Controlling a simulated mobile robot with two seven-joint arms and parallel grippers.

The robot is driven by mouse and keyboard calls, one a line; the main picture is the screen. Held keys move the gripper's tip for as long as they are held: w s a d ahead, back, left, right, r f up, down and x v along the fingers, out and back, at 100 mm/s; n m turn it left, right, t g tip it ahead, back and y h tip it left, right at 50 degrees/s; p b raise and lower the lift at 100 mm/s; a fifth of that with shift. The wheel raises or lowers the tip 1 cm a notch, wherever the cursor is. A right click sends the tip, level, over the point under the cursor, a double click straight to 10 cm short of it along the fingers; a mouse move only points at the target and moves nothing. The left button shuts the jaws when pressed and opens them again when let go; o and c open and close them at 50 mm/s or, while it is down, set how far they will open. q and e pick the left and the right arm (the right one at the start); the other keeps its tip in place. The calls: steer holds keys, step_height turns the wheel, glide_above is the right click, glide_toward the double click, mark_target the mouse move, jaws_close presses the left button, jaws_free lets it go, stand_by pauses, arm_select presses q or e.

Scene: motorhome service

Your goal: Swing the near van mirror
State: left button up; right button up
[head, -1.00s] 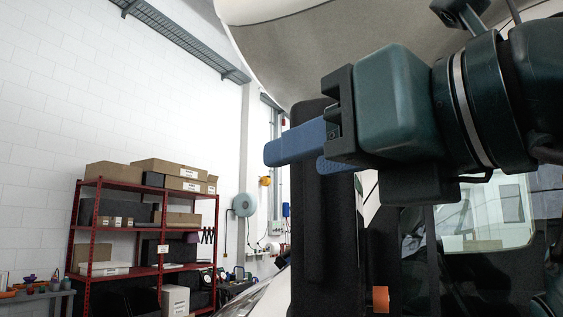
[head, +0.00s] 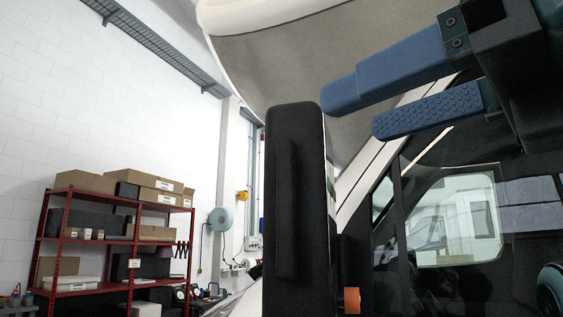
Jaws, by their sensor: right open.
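The near van mirror (head: 294,205) is a tall black housing standing upright in the middle of the head view, seen from its dark ribbed side. An orange piece (head: 352,300) shows low at its right, by the van body. My right gripper (head: 350,113) reaches in from the upper right. Its two blue fingers are spread apart with nothing between them. The mirror's glass face is hidden. My left gripper is out of view.
The white van's overhanging cab (head: 300,75) is above, and its dark side window (head: 450,225) is on the right. A red shelf rack (head: 128,245) with boxes stands at the far left by the white wall. The space left of the mirror looks clear.

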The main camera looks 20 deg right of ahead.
steer(key=v, duration=0.4)
steer(key=shift+c, duration=0.6)
